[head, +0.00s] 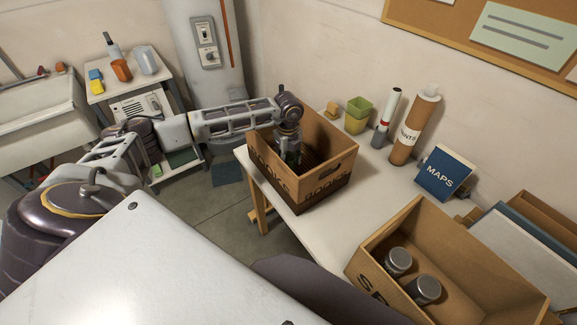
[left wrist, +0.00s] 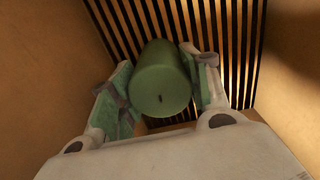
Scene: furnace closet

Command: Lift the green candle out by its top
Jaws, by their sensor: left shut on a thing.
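The green candle (left wrist: 162,85) stands between the two fingers of my left gripper (left wrist: 160,88) in the left wrist view, its round top with a dark wick facing the camera. The gripper is shut on the candle near its top, one finger on each side. In the head view my left gripper (head: 288,150) reaches down into the wooden books crate (head: 328,150), and the candle is mostly hidden there by the gripper and the crate wall. Dark slats with gaps lie beneath the candle in the wrist view. My right gripper is not in view.
The crate stands on a pale table (head: 300,222) near its left edge. A second wooden crate (head: 450,240) with two metal-lidded jars is at right.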

